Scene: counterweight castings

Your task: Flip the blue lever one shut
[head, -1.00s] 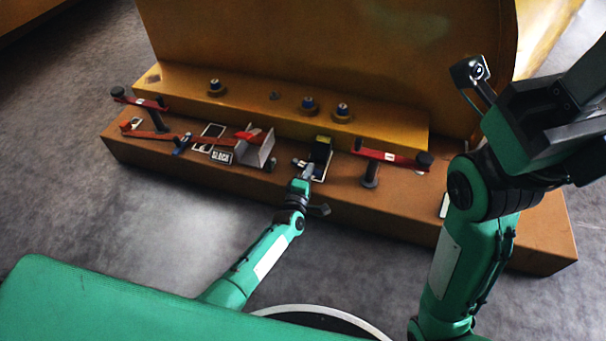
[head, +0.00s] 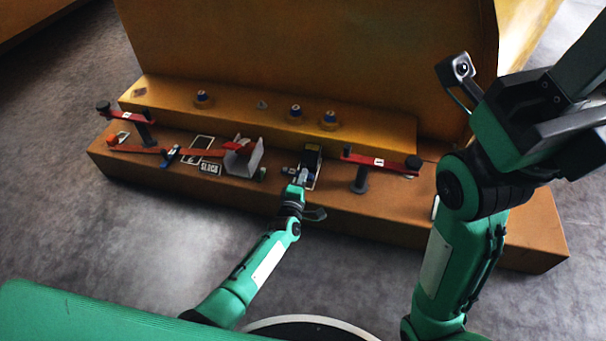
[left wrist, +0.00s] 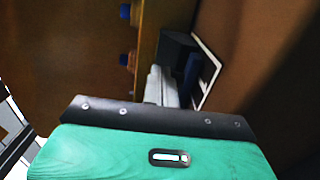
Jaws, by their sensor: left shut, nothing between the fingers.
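A dark block (head: 313,150) stands on the brown casting's front ledge, with a pale-edged plate beside it. In the left wrist view a dark block (left wrist: 178,50) with a blue part (left wrist: 192,72) shows just beyond my fingers; I take the blue part for the blue lever, but its position is unclear. My left gripper (head: 303,175) is shut and empty, close in front of the block. Its fingers (left wrist: 162,88) also show in the left wrist view; whether they touch the blue part I cannot tell. My right arm is raised at the right; its fingers are unclear.
A red bar on a dark post (head: 360,180) stands right of the block, another red bar (head: 128,116) at the far left. A grey bracket (head: 243,160) with a red part stands left of my gripper. Blue-topped knobs (head: 328,120) line the upper step.

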